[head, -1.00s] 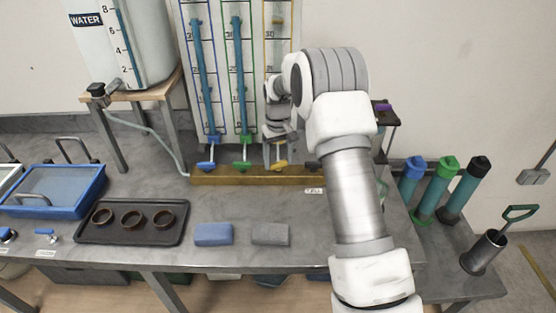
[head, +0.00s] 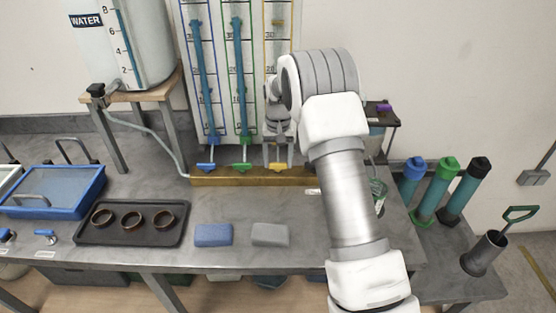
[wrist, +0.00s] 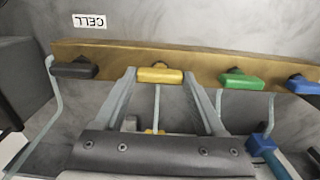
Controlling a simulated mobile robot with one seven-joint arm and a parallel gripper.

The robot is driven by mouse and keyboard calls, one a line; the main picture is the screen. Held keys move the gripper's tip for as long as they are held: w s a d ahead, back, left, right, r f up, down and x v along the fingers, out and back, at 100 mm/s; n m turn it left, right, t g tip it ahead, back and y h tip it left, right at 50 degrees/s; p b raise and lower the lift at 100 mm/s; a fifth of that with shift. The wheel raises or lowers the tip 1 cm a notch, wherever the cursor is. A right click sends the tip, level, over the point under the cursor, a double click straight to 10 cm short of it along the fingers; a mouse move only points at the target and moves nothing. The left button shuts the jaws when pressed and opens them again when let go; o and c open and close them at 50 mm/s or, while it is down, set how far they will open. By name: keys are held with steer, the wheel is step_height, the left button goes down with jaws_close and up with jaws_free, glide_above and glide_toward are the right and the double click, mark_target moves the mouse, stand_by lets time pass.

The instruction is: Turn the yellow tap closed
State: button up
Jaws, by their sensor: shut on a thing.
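The yellow tap (head: 278,167) sits on the long brass-coloured bar (head: 225,179) below the graduated tubes. In the wrist view the yellow tap handle (wrist: 160,75) lies level, crosswise along the bar, between my two fingers. My gripper (head: 277,158) reaches down to it from above and is shut on the handle; it also shows in the wrist view (wrist: 159,84). A finger stands at each end of the handle. The tap's stem and valve body are mostly hidden.
A green tap (wrist: 241,80) and a blue tap (wrist: 305,86) are on one side, a black tap (wrist: 74,70) on the other. A blue sponge (head: 213,235), a grey block (head: 270,234) and a black tray (head: 88,235) with brown rings lie in front.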

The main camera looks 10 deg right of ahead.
mark_target(278, 163)
steer(key=o, duration=1.3)
step_height(278, 163, up, 18)
steer(key=shift+f+p, duration=0.2)
steer(key=shift+p, duration=0.2)
